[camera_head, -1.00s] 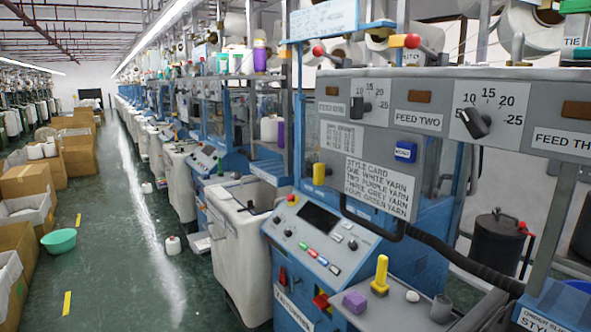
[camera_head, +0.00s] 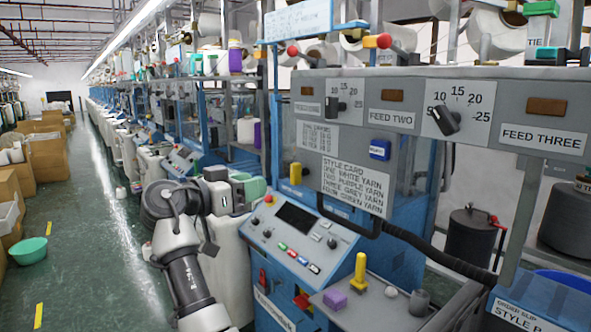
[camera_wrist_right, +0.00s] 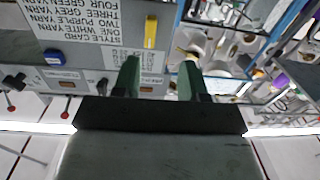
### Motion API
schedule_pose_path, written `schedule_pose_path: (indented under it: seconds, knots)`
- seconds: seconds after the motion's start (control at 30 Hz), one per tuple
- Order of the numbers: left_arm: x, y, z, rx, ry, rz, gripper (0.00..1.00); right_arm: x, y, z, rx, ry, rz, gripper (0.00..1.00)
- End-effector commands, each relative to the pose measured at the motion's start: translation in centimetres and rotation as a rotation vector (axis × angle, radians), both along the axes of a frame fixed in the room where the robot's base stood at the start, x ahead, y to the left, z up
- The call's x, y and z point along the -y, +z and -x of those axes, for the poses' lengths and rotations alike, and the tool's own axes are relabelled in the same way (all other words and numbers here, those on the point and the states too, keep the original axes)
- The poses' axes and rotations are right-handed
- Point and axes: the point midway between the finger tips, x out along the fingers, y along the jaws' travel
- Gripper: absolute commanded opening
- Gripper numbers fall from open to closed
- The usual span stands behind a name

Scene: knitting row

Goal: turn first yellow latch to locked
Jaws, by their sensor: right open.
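A small upright yellow latch (camera_head: 296,174) is on the blue machine frame, left of the style card. It also shows in the upside-down right wrist view (camera_wrist_right: 150,32), above the fingers in the picture. My right gripper (camera_head: 257,187) is left of this latch in the head view, apart from it. Its two green fingers (camera_wrist_right: 159,78) are spread, with nothing between them. A second yellow piece (camera_head: 360,272), shaped like an upright handle, stands on the grey ledge lower down. My left gripper is not in view.
The control console (camera_head: 297,240) with buttons sits below the latch. A grey dial panel (camera_head: 408,92) and the style card (camera_head: 354,185) are right of it. A purple block (camera_head: 335,299) lies on the ledge. The aisle floor (camera_head: 90,260) at left is mostly clear.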

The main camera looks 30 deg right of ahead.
Motion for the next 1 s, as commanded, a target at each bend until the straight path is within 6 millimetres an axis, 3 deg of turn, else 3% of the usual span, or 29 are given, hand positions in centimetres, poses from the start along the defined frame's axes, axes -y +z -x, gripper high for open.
schedule_pose_path:
  seconds: [0.1, 0.23, 0.7, 1.0]
  knots:
    - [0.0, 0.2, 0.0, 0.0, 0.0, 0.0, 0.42, 0.3, 1.7, 1.1, 0.051, -0.043, -0.005, 0.43]
    - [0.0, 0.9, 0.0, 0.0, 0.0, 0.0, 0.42, 1.6, 2.0, 1.1, 0.052, -0.048, -0.004, 0.43]
    - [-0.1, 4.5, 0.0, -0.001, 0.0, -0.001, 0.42, 9.6, 1.9, 0.4, 0.046, -0.043, -0.001, 0.43]
    - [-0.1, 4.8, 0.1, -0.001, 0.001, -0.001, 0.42, 10.8, 1.6, 0.3, 0.047, -0.041, -0.003, 0.43]
